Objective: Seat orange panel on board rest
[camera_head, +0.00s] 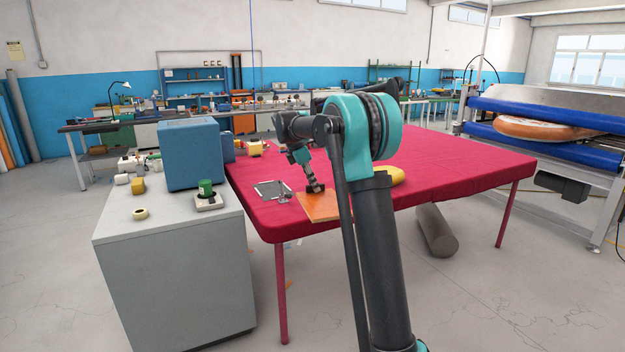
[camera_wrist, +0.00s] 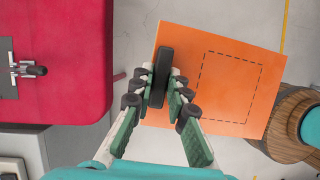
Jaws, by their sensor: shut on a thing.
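The orange panel (camera_head: 318,208) is a flat square sheet at the table's near edge in the head view. The wrist view shows its orange face (camera_wrist: 212,85) with a dashed rectangle and a dark bar-shaped handle (camera_wrist: 161,76). My gripper (camera_head: 315,189) is shut on this handle; its fingers (camera_wrist: 160,90) stand on both sides of it. The panel is held over the floor, apart from the table in the wrist view. A grey plate with a clamp (camera_head: 271,189) lies on the table to the left; it may be the board rest. Its clamp (camera_wrist: 30,70) also shows in the wrist view.
The red-covered table (camera_head: 450,160) is mostly clear, with a yellow item (camera_head: 391,176) partly behind my arm. A grey cabinet (camera_head: 175,260) stands at left, bearing a blue box (camera_head: 190,155) and small items. A grey roll (camera_head: 437,231) lies under the table.

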